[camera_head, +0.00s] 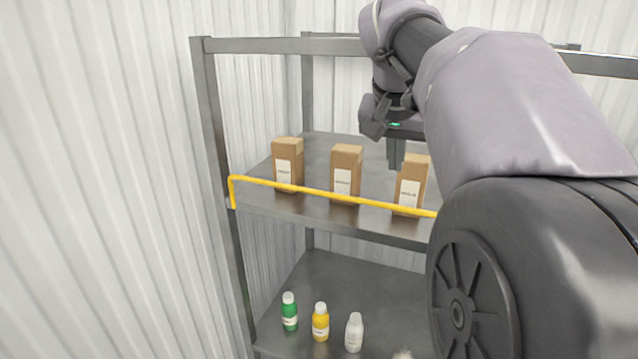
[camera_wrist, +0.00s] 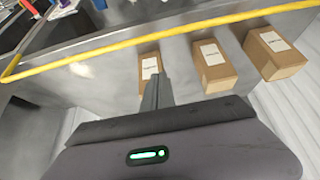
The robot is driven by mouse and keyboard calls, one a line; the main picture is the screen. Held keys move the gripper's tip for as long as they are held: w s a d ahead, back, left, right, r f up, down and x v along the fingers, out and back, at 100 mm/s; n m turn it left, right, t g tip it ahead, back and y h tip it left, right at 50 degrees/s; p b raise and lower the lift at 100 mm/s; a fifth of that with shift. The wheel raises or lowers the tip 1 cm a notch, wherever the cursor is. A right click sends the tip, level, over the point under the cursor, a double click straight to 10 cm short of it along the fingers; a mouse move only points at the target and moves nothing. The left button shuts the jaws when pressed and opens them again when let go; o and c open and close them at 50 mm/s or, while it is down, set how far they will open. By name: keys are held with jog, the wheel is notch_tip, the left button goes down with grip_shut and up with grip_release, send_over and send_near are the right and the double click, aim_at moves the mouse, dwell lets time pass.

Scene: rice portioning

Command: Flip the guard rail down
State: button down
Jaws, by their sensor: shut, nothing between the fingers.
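The yellow guard rail (camera_head: 330,195) stands raised along the front edge of the upper shelf, in front of the boxes. Its left end bends down to the shelf edge, and its right end is hidden behind my arm. In the wrist view the rail (camera_wrist: 150,40) crosses the upper part, apart from my fingers. My gripper (camera_head: 396,160) is shut and empty, pointing down over the upper shelf, behind the rail and near the right-hand boxes. In the wrist view its closed fingers (camera_wrist: 156,92) overlap the edge of one box.
Three brown boxes stand on the upper shelf: left (camera_head: 287,165), middle (camera_head: 346,172) and right (camera_head: 411,184). Green (camera_head: 289,312), yellow (camera_head: 320,322) and white (camera_head: 354,332) bottles stand on the lower shelf. A grey post (camera_head: 215,120) bounds the rack's left side. Space before the rail looks open.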

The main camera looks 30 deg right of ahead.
aim_at(389, 206)
jog(key=f, duration=0.6)
jog(key=shift+s+a+f, duration=0.2)
jog(key=shift+a+f, duration=0.05)
jog(key=shift+f, duration=0.15)
jog(key=shift+w+d+f, duration=0.1)
jog(key=shift+w+d, duration=0.1)
jog(key=shift+s, duration=0.1)
